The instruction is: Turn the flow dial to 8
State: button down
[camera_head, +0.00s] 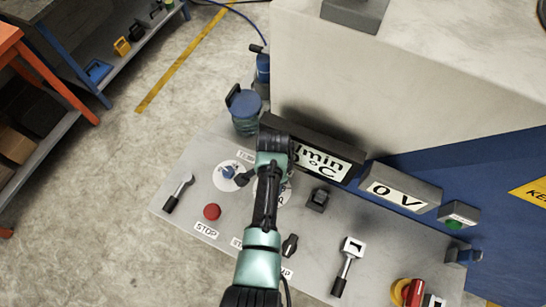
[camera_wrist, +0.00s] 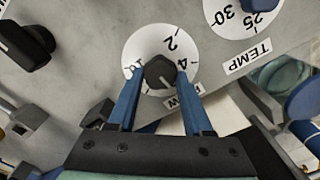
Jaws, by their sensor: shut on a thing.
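The flow dial is a dark knob (camera_wrist: 160,70) on a white round scale (camera_wrist: 152,38) in the wrist view. The numbers 2 and 4 are readable on the scale, and a partly hidden label sits below it. I cannot tell clearly which number the knob points to. The two blue fingers of my gripper (camera_wrist: 160,77) stand on either side of the knob and are shut on it. Their tips cover part of the scale. In the head view my arm hides most of this dial, and only a piece of its white scale (camera_head: 284,192) shows.
The TEMP dial (camera_head: 229,176) is close beside on the left, with a red STOP button (camera_head: 212,212) and a lever (camera_head: 177,193) beyond. A display box (camera_head: 325,160) stands behind. A black switch (camera_head: 318,198) and another lever (camera_head: 347,265) are to the right.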

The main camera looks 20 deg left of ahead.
jog(key=m+p, duration=0.1)
jog(key=m, duration=0.5)
jog(key=shift+r+m, duration=0.15)
jog(key=shift+m, duration=0.15)
jog(key=m, duration=0.6)
jog(key=shift+d, duration=0.1)
dwell(0.3)
jog(key=shift+c, duration=1.5)
grip_release()
jog(key=shift+s, duration=0.15)
notch_tip(320, 180, up, 13)
jog(key=b, duration=0.1)
jog(key=shift+s+f, duration=0.1)
jog(key=shift+f, duration=0.1)
